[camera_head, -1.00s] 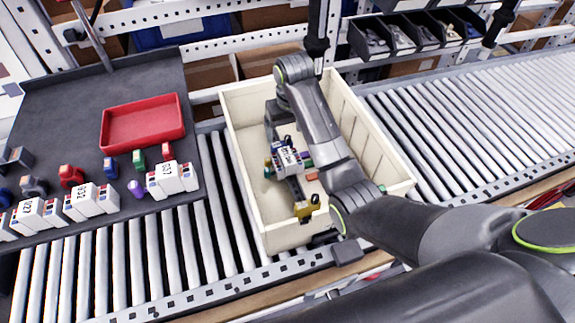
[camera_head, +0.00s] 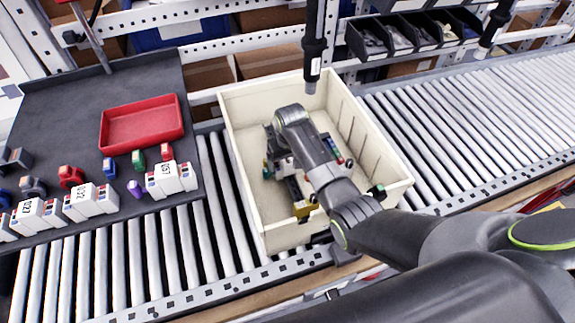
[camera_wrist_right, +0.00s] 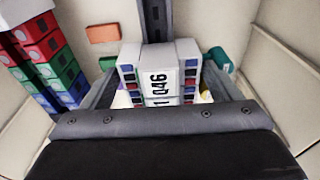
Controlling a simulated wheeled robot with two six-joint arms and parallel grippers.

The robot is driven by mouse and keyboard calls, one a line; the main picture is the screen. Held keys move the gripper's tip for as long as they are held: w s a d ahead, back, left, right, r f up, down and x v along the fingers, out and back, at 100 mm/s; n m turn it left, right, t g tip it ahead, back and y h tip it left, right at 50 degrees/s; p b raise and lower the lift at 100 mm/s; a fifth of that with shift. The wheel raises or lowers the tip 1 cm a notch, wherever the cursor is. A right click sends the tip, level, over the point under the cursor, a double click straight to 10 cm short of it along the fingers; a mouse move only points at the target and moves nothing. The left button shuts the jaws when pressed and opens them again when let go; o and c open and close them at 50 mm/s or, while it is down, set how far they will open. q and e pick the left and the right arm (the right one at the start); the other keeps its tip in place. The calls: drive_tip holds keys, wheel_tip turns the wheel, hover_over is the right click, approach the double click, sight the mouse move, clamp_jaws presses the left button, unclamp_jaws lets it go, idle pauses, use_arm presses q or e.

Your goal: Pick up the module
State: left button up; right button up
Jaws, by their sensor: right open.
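The white module (camera_wrist_right: 160,72) has a label that reads like "046" and red and blue terminals along both sides. It sits in the cream bin (camera_head: 252,205). In the right wrist view it is between the two fingers of my right gripper (camera_wrist_right: 161,80), which are open on either side of it. I cannot tell whether they touch it. In the head view my right wrist covers much of the module (camera_head: 285,166), and the gripper is down inside the bin. My left gripper is not in view.
A grey rail (camera_wrist_right: 154,18) lies beyond the module. Red, green and blue blocks (camera_wrist_right: 42,60) stand at its left, with an orange piece (camera_wrist_right: 103,33) and a teal piece (camera_wrist_right: 219,59) nearby. A red tray (camera_head: 142,126) and several white modules are on the dark table left of the bin.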

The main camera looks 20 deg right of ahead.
drive_tip(key=shift+f, duration=1.05)
drive_tip(key=shift+w, duration=0.15)
drive_tip(key=c, duration=0.9)
drive_tip(key=shift+c, duration=0.2)
drive_tip(key=shift+r, duration=0.1)
wheel_tip(320, 180, up, 10)
drive_tip(key=shift+f+b, duration=0.25)
drive_tip(key=shift+b, duration=0.1)
wheel_tip(320, 180, up, 4)
drive_tip(key=p, duration=0.4)
wheel_tip(320, 180, up, 5)
drive_tip(key=p, duration=0.6)
hover_over(287, 160)
drive_tip(key=shift+f, duration=0.1)
